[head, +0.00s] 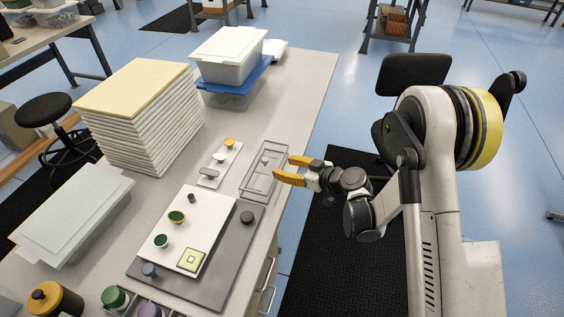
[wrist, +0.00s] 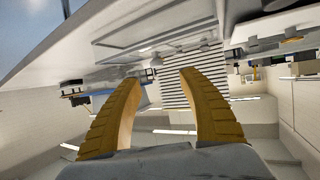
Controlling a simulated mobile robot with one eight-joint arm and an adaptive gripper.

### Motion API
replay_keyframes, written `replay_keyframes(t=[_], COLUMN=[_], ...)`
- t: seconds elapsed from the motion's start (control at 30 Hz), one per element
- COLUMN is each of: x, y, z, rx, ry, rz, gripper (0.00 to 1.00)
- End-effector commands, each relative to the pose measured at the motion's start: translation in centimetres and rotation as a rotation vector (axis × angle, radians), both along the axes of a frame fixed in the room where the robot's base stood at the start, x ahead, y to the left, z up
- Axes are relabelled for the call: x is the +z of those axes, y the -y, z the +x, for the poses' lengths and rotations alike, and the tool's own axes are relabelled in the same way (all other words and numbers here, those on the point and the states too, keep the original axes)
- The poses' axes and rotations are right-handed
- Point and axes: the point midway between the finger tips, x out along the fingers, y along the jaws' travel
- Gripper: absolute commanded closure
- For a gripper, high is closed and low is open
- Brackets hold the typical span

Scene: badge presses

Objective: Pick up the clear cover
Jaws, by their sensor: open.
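The clear cover (head: 263,172) is a see-through, shallow rectangular piece with a raised middle. It lies on the grey table, near its right edge in the head view. In the wrist view, its pale outline (wrist: 150,38) appears to run across the top, above the fingertips. My gripper (head: 285,168) has two yellow fingers spread apart with nothing between them. It reaches in from the right, its fingertips at the cover's right side. I cannot tell whether they touch it. Both fingers also show in the wrist view (wrist: 160,74).
Left of the cover is a white strip (head: 211,177) with small parts. In front, a grey board (head: 226,262) bears a white plate (head: 207,210) with cups. A paper stack (head: 143,127) and lidded bins (head: 230,55) stand behind.

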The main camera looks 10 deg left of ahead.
Motion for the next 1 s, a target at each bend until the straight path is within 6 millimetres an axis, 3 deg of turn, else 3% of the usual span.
replay_keyframes(t=[0.7, 1.0], x=[-3.9, -3.9], y=[-7.9, -8.3], z=[4.9, 5.2], rx=[0.002, -0.001], ry=[0.001, 0.002], rz=[0.001, 0.0], gripper=[0.51, 0.51])
